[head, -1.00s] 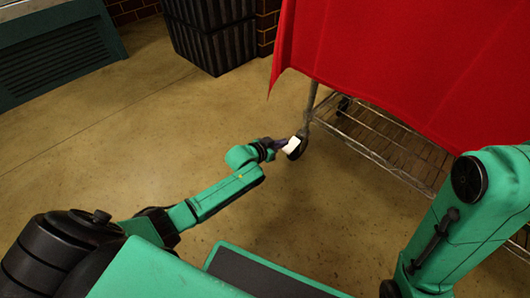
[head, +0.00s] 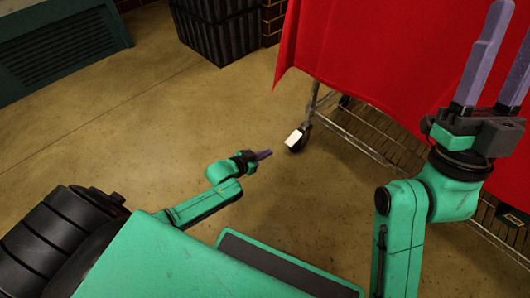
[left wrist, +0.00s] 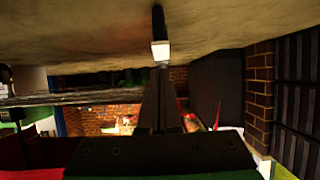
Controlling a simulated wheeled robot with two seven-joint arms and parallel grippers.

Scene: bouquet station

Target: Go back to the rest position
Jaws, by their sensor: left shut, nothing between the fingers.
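My left gripper (head: 264,155) is low over the bare floor in the head view, its purple fingers together with nothing between them. Its dark closed fingers also show in the left wrist view (left wrist: 162,85). My right gripper (head: 505,50) is at the upper right of the head view, pointing up in the picture. Its two long purple fingers are spread apart with nothing seen between them, and the right finger is partly cut off by the picture edge.
A red cloth (head: 385,65) hangs over a wire rack (head: 380,145) behind my right gripper. A dark ribbed bin (head: 217,30) stands at the back. The floor (head: 120,130) at left is clear.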

